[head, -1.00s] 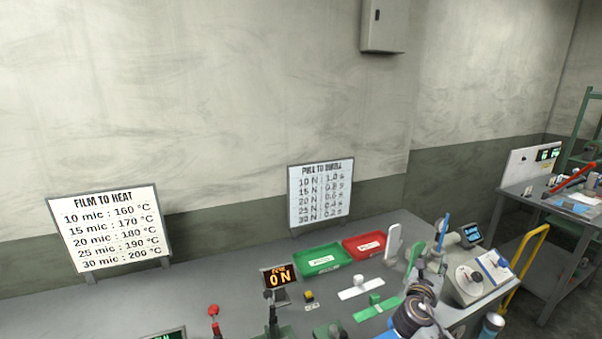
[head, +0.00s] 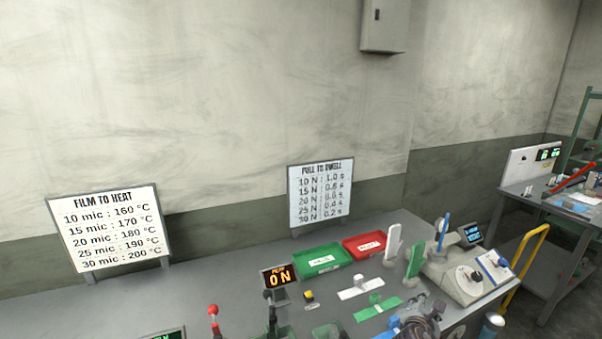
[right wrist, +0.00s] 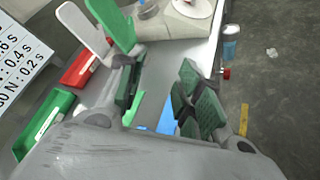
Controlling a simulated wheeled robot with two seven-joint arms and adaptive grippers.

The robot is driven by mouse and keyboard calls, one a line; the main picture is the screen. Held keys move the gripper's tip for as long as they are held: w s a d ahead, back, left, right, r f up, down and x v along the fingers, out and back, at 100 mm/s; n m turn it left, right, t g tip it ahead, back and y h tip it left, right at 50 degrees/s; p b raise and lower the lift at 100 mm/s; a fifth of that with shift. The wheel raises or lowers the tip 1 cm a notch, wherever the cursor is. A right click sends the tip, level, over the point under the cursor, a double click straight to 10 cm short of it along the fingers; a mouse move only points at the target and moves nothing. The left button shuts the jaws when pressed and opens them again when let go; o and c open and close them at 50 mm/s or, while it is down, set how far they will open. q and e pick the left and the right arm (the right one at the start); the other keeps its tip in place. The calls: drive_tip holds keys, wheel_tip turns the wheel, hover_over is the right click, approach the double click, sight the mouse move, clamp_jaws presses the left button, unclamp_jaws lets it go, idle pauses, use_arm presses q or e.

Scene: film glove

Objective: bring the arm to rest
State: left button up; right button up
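My right gripper (head: 415,326) is at the bottom edge of the head view, low over the front right of the bench. In the right wrist view its two green-padded fingers (right wrist: 165,98) stand well apart, with nothing held between them. A blue patch shows past the gap, but I cannot tell what it is. My left gripper is not in view.
The bench (head: 225,262) holds a green tray (head: 322,259), a red tray (head: 365,245), a white upright piece (head: 392,242), a green upright piece (head: 415,260) and a grey console (head: 466,280). A red-knobbed lever (head: 213,311) stands front left.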

drive_tip(key=s+a+f+m+g+y, duration=0.2)
drive_tip(key=s+a+f+m+y, duration=0.15)
drive_tip(key=s+m, duration=0.4)
drive_tip(key=s+a+f+m+g+y, duration=0.25)
drive_tip(key=s+a+m, duration=0.25)
drive_tip(key=s, duration=0.5)
drive_tip(key=s+a+f+m+g+y, duration=0.2)
drive_tip(key=s+a+f+m+g, duration=0.1)
drive_tip(key=s+a+m, duration=0.4)
drive_tip(key=s+d+f+n+g, duration=0.1)
drive_tip(key=s+f, duration=0.1)
drive_tip(key=f, duration=1.5)
drive_tip(key=s+d+f, duration=0.2)
drive_tip(key=f, duration=1.4)
drive_tip(key=s+d+f, duration=0.1)
drive_tip(key=s+f, duration=0.9)
drive_tip(key=s, duration=0.1)
drive_tip(key=s+d+f+g, duration=0.1)
drive_tip(key=s+d+f, duration=0.1)
drive_tip(key=s+f, duration=0.8)
drive_tip(key=shift+s+d+f, duration=0.3)
drive_tip(key=shift+s+f, duration=0.05)
drive_tip(key=shift+s, duration=0.3)
